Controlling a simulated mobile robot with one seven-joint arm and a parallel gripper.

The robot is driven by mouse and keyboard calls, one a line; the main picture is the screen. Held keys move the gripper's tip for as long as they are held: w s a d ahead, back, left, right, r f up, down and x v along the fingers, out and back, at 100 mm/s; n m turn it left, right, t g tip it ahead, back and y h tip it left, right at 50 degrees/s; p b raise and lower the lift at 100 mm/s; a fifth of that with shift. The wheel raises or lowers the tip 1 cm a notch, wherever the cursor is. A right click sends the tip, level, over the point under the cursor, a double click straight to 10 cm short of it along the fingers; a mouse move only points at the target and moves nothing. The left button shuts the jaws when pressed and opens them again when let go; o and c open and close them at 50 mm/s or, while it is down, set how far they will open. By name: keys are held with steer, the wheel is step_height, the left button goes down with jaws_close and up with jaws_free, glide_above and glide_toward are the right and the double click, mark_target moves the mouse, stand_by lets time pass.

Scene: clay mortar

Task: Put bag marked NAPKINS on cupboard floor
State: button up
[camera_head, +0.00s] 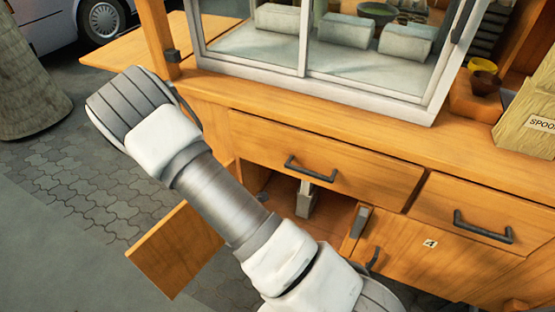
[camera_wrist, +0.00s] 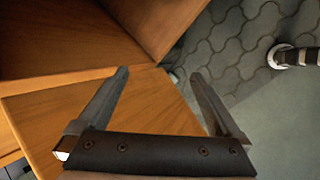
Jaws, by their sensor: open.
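No bag with a NAPKINS label shows in either view. The cupboard's open space lies under the middle drawer, and part of its wooden floor (camera_head: 335,215) shows. A wooden door (camera_head: 175,250) stands swung out at its left. A small grey object with a pale upright part (camera_head: 306,203) is inside the opening; I cannot tell what it is. My gripper (camera_wrist: 158,75) is open in the wrist view, with nothing between its fingers. Wooden panels (camera_wrist: 60,45) and paving lie beyond it. In the head view I cannot make out the gripper; my arm covers part of the cupboard.
A bag marked SPOO... (camera_head: 530,115) stands on the counter at right, its label cut off. Two small bowls (camera_head: 484,80) sit beside it. A glass case (camera_head: 310,60) tops the counter. Closed drawers (camera_head: 330,160) have dark handles. Grey paving (camera_head: 75,170) is clear at left.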

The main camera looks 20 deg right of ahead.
steer(key=s+a+r+m+y, duration=0.2)
steer(key=a+r+m+y, duration=0.15)
steer(key=r, duration=0.95)
steer(key=s+a+r+m+y, duration=0.1)
steer(key=a+r+m+y, duration=0.3)
steer(key=r, duration=0.9)
steer(key=s+d+r+m+h, duration=0.1)
steer(key=s+d+r+m, duration=0.1)
steer(key=s+r, duration=0.3)
steer(key=s+d+r+m+h, duration=0.1)
steer(key=s+d+r+m, duration=0.2)
steer(key=s, duration=0.3)
steer(key=s+d+r+m+t+h, duration=0.1)
steer(key=s+d+r+m, duration=0.1)
steer(key=s+r, duration=0.4)
steer(key=shift+s+d+r, duration=0.3)
steer(key=shift+d+r, duration=0.05)
steer(key=shift+d, duration=0.4)
